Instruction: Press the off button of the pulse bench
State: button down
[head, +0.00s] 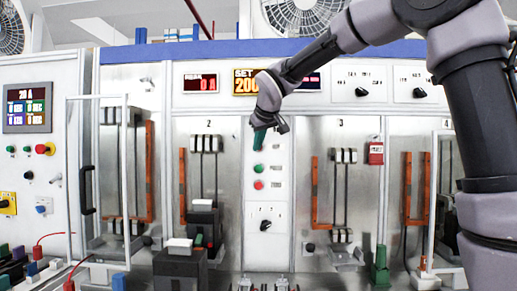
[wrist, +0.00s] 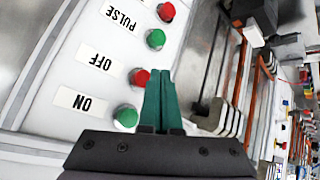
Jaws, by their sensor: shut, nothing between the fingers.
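The pulse bench's button column is on the white centre panel (head: 265,212). In the wrist view the lettering is upside down. The red button (wrist: 139,77) beside the OFF label (wrist: 100,62) is partly covered by my fingers. The green button (wrist: 125,117) beside the ON label (wrist: 85,103) shows nearer my gripper body. My gripper (wrist: 160,73) is shut and empty, its green fingertips overlapping the red button's right edge; contact cannot be told. In the head view my gripper (head: 259,146) hides the upper buttons.
A green button (wrist: 155,39) by the PULSE label (wrist: 122,18) and another red button (wrist: 166,11) lie close by. A rotary knob (head: 266,225) is lower on the panel. Breaker bays with orange bars (head: 315,192) flank it. A black block (head: 180,264) stands in front.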

jog(key=s, duration=0.4)
jog(key=shift+s, duration=0.15)
dwell(0.6)
jog(key=s+d+f+m+g+h, duration=0.15)
jog(key=s+d, duration=0.25)
jog(key=d, duration=0.4)
jog(key=s+d+m+t, duration=0.1)
jog(key=s+d+m, duration=0.25)
jog(key=d, duration=0.55)
jog(key=s+d+f+m, duration=0.3)
jog(key=s+d+f, duration=0.1)
jog(key=s, duration=0.4)
jog(key=s+d+f+m+g, duration=0.1)
jog(key=s+d+f+m, duration=0.2)
jog(key=s+d, duration=0.3)
jog(key=s+f+y, duration=0.1)
jog(key=s, duration=0.2)
jog(key=shift+s, duration=0.2)
